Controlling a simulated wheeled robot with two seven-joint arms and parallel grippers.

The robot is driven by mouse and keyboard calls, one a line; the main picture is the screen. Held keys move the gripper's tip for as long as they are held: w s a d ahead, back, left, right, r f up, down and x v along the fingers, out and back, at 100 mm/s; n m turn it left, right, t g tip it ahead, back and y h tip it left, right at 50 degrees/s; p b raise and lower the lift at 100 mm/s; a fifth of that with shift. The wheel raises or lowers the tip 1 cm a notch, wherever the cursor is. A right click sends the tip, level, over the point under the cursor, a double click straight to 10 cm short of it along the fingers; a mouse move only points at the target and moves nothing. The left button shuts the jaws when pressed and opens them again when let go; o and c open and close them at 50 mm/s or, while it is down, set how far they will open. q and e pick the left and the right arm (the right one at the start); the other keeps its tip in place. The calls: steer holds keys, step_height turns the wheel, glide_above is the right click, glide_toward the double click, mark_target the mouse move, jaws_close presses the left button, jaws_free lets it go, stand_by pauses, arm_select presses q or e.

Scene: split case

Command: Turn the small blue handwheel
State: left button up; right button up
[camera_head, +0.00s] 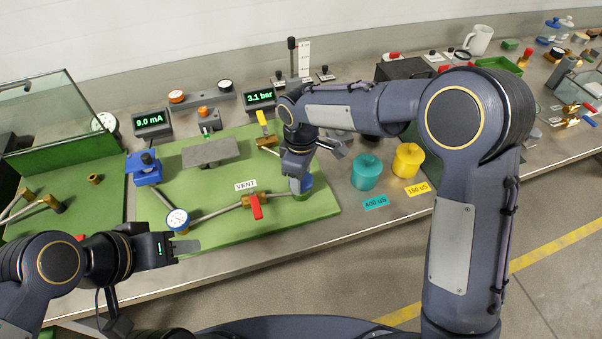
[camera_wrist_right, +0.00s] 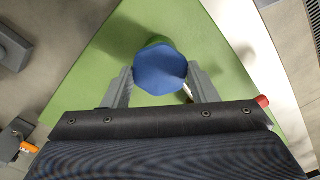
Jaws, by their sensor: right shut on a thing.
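The small blue handwheel (camera_wrist_right: 160,70) is a faceted blue knob on the green board. In the right wrist view it sits between the two fingers of my right gripper (camera_wrist_right: 160,88), which is shut on it. In the head view the handwheel (camera_head: 306,182) shows only partly beside and below my right gripper (camera_head: 298,180), which comes down from above at the board's right side. My left gripper (camera_head: 186,246) is at the board's front left edge, apart from the handwheel; whether its jaws are open or shut is unclear.
The green board (camera_head: 225,225) carries a red-handled VENT valve (camera_head: 257,208), a gauge (camera_head: 178,220), a yellow-handled valve (camera_head: 262,120) and a blue device (camera_head: 146,170). A display (camera_head: 260,98) reads 3.1 bar. Teal (camera_head: 366,172) and yellow (camera_head: 408,160) weights stand right of the board.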

steer(key=n, duration=0.5)
steer(key=shift+r+n+p, duration=0.1)
steer(key=shift+n+p, duration=0.2)
steer(key=n+p, duration=0.1)
steer(key=n, duration=0.4)
steer(key=shift+n, duration=0.3)
steer(key=n+p, duration=0.1)
steer(key=n, duration=0.5)
steer(key=shift+p, duration=0.4)
steer(key=n+p, duration=0.1)
steer(key=n, duration=0.4)
steer(key=shift+n, duration=0.3)
steer(key=o, duration=1)
